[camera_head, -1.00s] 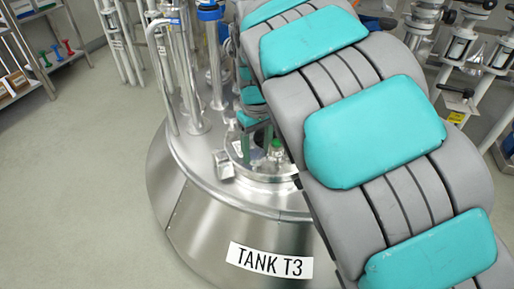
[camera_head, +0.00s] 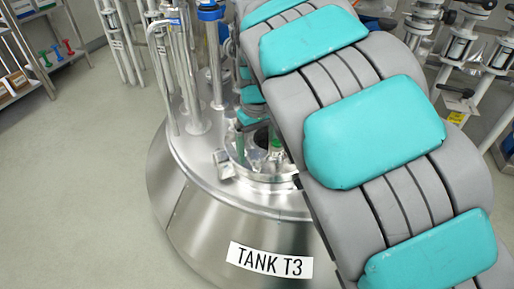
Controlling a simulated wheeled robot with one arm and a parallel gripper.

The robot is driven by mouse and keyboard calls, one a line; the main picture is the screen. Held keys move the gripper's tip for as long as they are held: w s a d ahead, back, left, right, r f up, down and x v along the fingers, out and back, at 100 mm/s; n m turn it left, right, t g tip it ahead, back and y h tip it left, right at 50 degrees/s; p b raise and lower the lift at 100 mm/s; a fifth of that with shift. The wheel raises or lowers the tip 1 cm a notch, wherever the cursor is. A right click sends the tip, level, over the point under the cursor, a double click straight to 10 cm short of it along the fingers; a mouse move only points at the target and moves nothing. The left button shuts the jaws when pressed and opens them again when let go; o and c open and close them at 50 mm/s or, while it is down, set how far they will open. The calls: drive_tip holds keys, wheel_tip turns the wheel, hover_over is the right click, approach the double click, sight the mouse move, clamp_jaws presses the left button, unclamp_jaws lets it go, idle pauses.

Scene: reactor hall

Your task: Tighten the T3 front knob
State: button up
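The steel tank T3 (camera_head: 190,225) stands in the middle with a "TANK T3" label (camera_head: 269,261) on its front. On its top is a round port with a metal rim (camera_head: 262,177). A small green part (camera_head: 277,146) shows by this port, partly covered by my arm; I cannot tell whether it is the front knob. A small metal clamp-like fitting (camera_head: 224,163) sits left of the port. My grey and teal arm crosses the right side. Its far end comes down over the port, where my gripper is mostly hidden, and its fingers cannot be made out.
Upright steel pipes (camera_head: 190,75) with a blue-capped fitting (camera_head: 210,12) rise from the tank's left and back. A shelf rack (camera_head: 40,75) stands at the far left, and more pipework (camera_head: 455,50) at the right. The floor (camera_head: 85,180) at left is clear.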

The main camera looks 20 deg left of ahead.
sight(257, 154)
drive_tip(key=shift+r, duration=0.1)
wheel_tip(257, 154, up, 8)
drive_tip(key=shift+f, duration=0.25)
idle(0.4)
